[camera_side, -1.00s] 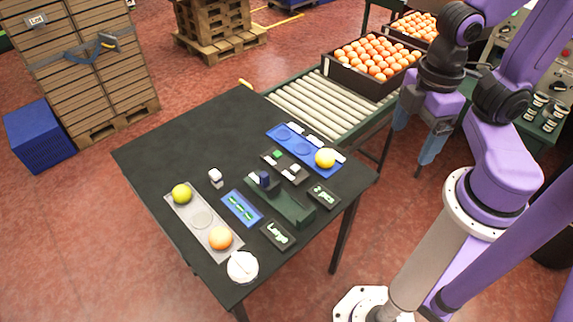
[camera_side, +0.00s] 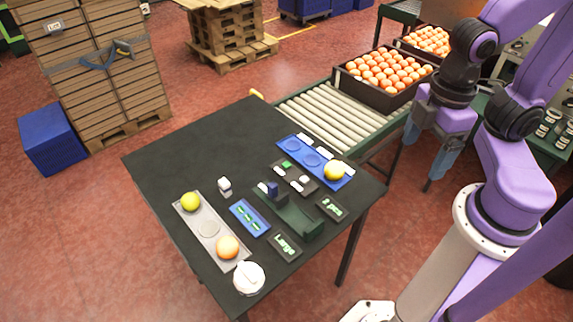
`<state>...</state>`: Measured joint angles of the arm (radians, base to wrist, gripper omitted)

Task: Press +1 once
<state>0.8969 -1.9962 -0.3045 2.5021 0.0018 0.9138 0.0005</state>
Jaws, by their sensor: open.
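A dark button panel (camera_side: 297,180) lies on the black table, with a green button (camera_side: 287,164) and a white button (camera_side: 304,180) on it. I cannot read a +1 mark on either button. A small display (camera_side: 332,208) beside the panel seems to read "2 pcs". Another display (camera_side: 285,246) reads "Large". My gripper (camera_side: 416,165) is open and empty. It hangs to the right of the table, beside the conveyor, apart from the panel.
A grey tray (camera_side: 209,243) holds a yellow-green fruit and an orange. A dark green cradle (camera_side: 287,215), a blue marked plate (camera_side: 249,217) and a white round item (camera_side: 249,278) also lie there. The table's left part is clear.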

